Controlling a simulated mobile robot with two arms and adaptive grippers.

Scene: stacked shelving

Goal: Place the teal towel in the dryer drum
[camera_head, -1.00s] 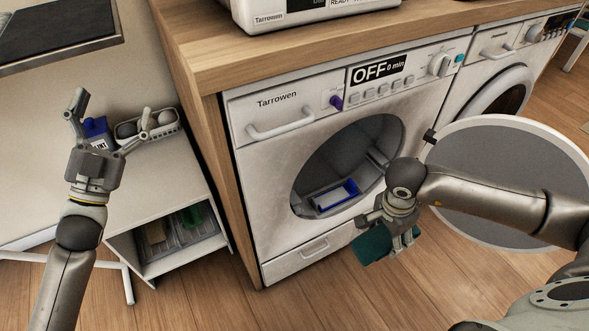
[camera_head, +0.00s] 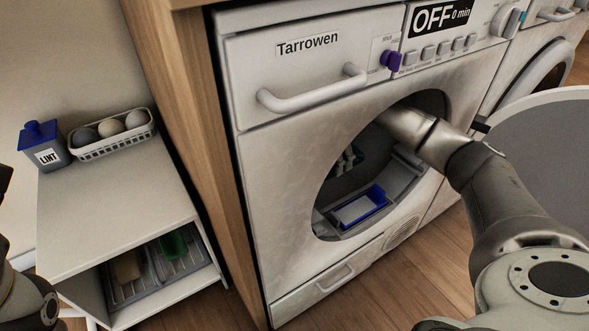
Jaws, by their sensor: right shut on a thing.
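The dryer (camera_head: 290,150) stands with its round door open, swung to the right, and its display reads OFF, 0 min. My right arm reaches through the opening. My right gripper (camera_head: 347,160) is inside the drum (camera_head: 355,185), small and in shadow, shut on the teal towel (camera_head: 359,158). Only a dark teal patch of the towel shows by the fingers; the rest is hidden. A blue-rimmed tray-like part (camera_head: 362,206) sits low in the dryer opening, below the gripper. Only part of my left arm shows at the left edge; its fingers are out of frame.
The open dryer door (camera_head: 545,145) stands right of my right arm. At left, a white shelf unit (camera_head: 110,215) holds a lint box (camera_head: 45,148) and a basket (camera_head: 115,139) of balls. A second machine (camera_head: 535,75) stands at far right.

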